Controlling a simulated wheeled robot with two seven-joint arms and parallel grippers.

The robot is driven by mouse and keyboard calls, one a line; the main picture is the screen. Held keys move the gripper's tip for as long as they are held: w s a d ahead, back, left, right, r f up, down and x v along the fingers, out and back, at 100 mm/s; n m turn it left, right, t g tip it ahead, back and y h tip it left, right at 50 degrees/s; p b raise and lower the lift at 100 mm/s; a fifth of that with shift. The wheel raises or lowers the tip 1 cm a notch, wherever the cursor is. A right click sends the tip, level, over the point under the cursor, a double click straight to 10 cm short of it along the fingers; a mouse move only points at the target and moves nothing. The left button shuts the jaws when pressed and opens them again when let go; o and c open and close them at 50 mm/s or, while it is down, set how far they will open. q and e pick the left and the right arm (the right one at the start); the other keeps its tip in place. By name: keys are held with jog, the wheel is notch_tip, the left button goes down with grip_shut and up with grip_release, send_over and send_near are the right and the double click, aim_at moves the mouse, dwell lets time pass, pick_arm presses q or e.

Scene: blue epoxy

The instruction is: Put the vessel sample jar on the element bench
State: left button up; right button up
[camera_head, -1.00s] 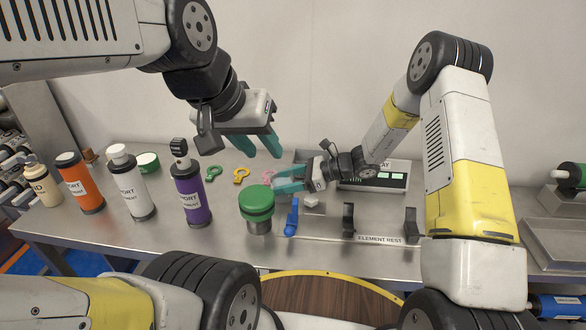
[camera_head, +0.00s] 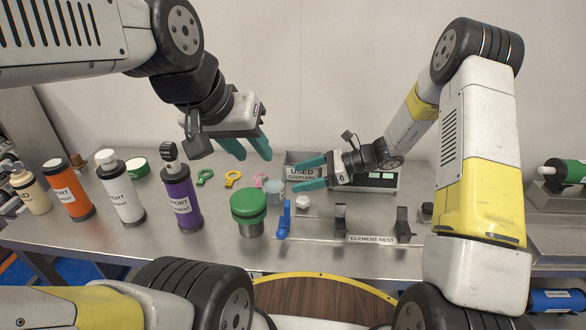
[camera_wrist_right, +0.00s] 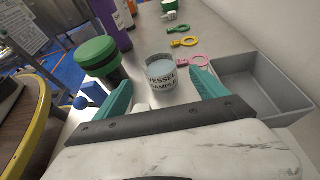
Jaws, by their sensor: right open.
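The vessel sample jar (camera_head: 273,190), a small translucent grey-blue cup, stands upright on the steel element bench (camera_head: 105,233), right of a green-lidded container. In the right wrist view the jar (camera_wrist_right: 161,74) shows its "VESSEL SAMPLE" label, ahead of the fingertips and in line with the gap between them. My right gripper (camera_head: 298,174) is open and empty, to the right of the jar and apart from it. My left gripper (camera_head: 250,154) is open and empty, raised above the back of the bench.
A green-lidded container (camera_head: 248,205) and blue fixture (camera_head: 284,219) stand near the jar. A grey "USED COUPLERS" tray (camera_head: 302,158) is behind my right fingers. The element rest (camera_head: 372,239) lies right. Bottles, including a purple one (camera_head: 181,200), stand left; coloured rings lie behind.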

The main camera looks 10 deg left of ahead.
jog(key=s+d+r+n+t+h, duration=0.7)
jog(key=s+d+r+n+h, duration=0.4)
jog(key=s+d+r+n, duration=0.7)
jog(key=shift+s+d+r, duration=1.7)
jog(key=shift+s+r, duration=0.75)
jog(key=shift+s, duration=0.4)
